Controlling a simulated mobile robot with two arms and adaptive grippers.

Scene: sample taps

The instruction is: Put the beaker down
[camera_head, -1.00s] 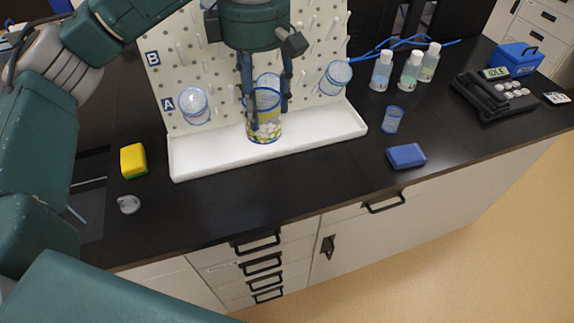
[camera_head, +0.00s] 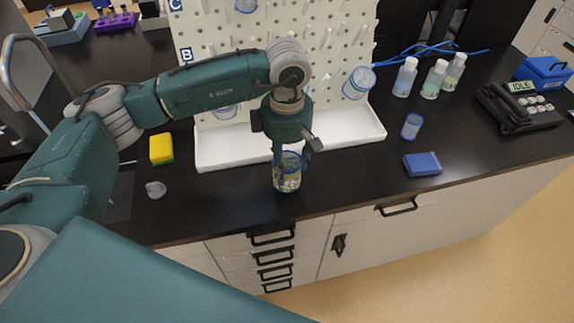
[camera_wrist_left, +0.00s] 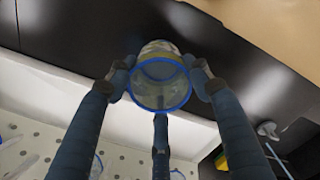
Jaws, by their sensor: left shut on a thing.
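The beaker (camera_head: 287,182) is clear with a blue rim and a patterned yellow-green lower part. My left gripper (camera_head: 290,163) points down and is shut on the beaker, with fingers on both sides of it. The beaker is upright or nearly so, over the black counter (camera_head: 345,180) in front of the white tray. I cannot tell whether its base touches the counter. In the left wrist view the beaker (camera_wrist_left: 160,88) sits between the fingertips, its blue rim toward the camera. My right gripper is not in view.
A white tray (camera_head: 222,155) lies below a pegboard (camera_head: 290,45) with hanging beakers. A yellow sponge (camera_head: 161,149) and grey object (camera_head: 156,190) lie left. A small blue-rimmed cup (camera_head: 411,126) and blue block (camera_head: 422,164) stand right. The counter's front edge is close; counter right of the beaker is clear.

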